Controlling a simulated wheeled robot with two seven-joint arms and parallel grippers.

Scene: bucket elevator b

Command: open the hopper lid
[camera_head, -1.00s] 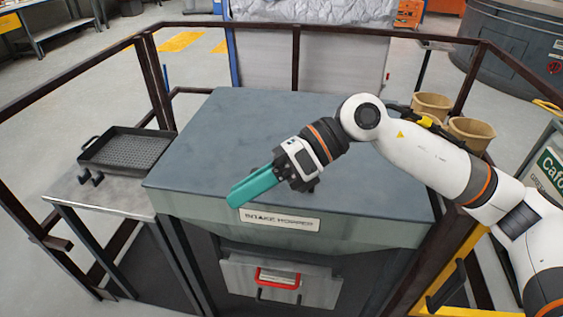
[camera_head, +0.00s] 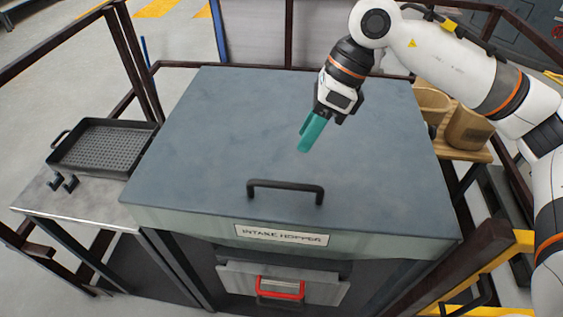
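The intake hopper's lid (camera_head: 220,140) is a flat blue-grey plate lying shut on the hopper. A black bar handle (camera_head: 286,185) stands on it near the front edge, above the front label (camera_head: 282,235) reading "INTAKE HOPPER". My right gripper (camera_head: 306,146) has teal fingers and is above the lid, behind and slightly right of the handle, apart from it. Its fingers point down and overlap in this view, so their gap is hard to judge. It holds nothing that I can see. My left gripper is not in view.
A black perforated tray (camera_head: 69,166) sits on a metal side table (camera_head: 100,215) at left. Tan containers (camera_head: 468,128) stand on a shelf at right. Dark railings surround the hopper. A red-framed handle (camera_head: 280,288) is on the front panel below.

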